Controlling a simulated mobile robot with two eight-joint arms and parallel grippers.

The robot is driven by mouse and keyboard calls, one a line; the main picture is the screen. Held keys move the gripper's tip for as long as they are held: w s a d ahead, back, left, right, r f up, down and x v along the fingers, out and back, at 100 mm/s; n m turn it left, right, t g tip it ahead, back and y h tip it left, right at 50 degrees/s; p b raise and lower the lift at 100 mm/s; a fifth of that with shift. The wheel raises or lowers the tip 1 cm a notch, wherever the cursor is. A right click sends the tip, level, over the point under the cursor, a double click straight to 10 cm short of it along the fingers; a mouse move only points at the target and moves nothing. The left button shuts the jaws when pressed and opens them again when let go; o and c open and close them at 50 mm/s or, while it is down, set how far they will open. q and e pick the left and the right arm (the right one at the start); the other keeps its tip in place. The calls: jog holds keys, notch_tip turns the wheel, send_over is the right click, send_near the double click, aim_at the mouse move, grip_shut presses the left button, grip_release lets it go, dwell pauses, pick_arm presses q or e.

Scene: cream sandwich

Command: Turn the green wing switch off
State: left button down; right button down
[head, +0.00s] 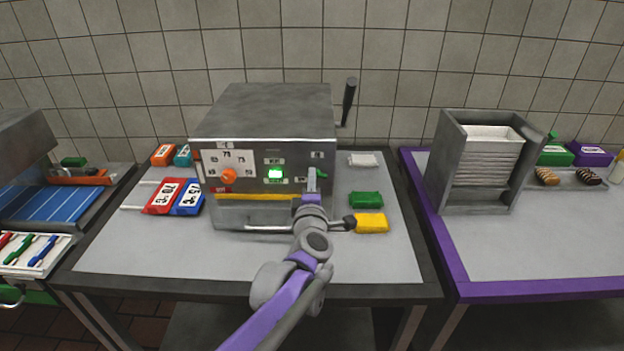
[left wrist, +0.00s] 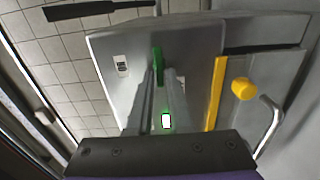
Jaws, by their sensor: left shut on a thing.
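The grey metal machine (head: 265,118) stands on the middle table, its front toward me. The green wing switch (head: 311,178) is on the right part of its front panel, largely hidden behind my left gripper (head: 312,190). In the left wrist view, the green wing switch (left wrist: 158,66) stands between the fingertips of my left gripper (left wrist: 158,82), which is shut on it. A green light (head: 275,173) glows on the panel; it also shows in the left wrist view (left wrist: 166,121). My right gripper is not in view.
An orange dial (head: 228,176) sits on the panel. A bar handle (head: 268,228) runs below the yellow strip (head: 222,195). A yellow block (head: 371,223) and a green block (head: 365,200) lie right of the machine. The front tabletop is mostly clear.

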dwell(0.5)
pick_arm(q)
jog(key=c, duration=0.9)
grip_release()
jog(key=shift+c, duration=0.2)
jog(key=shift+s, duration=0.1)
jog(key=s, duration=1)
jog(key=shift+s+b, duration=0.35)
